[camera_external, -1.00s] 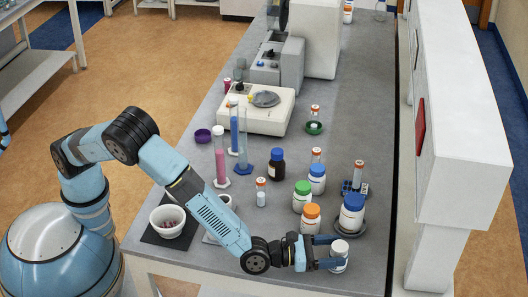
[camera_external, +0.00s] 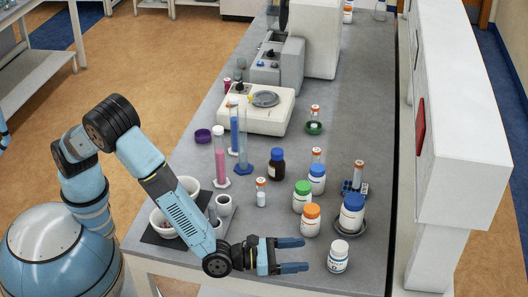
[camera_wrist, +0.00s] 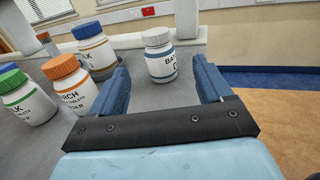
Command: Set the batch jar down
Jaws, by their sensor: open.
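The batch jar (camera_external: 338,258) is white with a white cap and a label. It stands upright on the bench near its front right corner. In the wrist view the jar (camera_wrist: 160,58) is beyond my fingertips, between their lines, and apart from them. My gripper (camera_external: 291,256) is open and empty, to the left of the jar at low height. Its two blue fingers (camera_wrist: 160,85) point toward the jar in the wrist view.
An orange-capped jar (camera_external: 311,221), a green-capped jar (camera_external: 302,197) and a blue-capped jar (camera_external: 352,214) on a dark round dish stand behind the batch jar. A mortar bowl (camera_external: 163,222) is at left. The bench front edge is close below my gripper.

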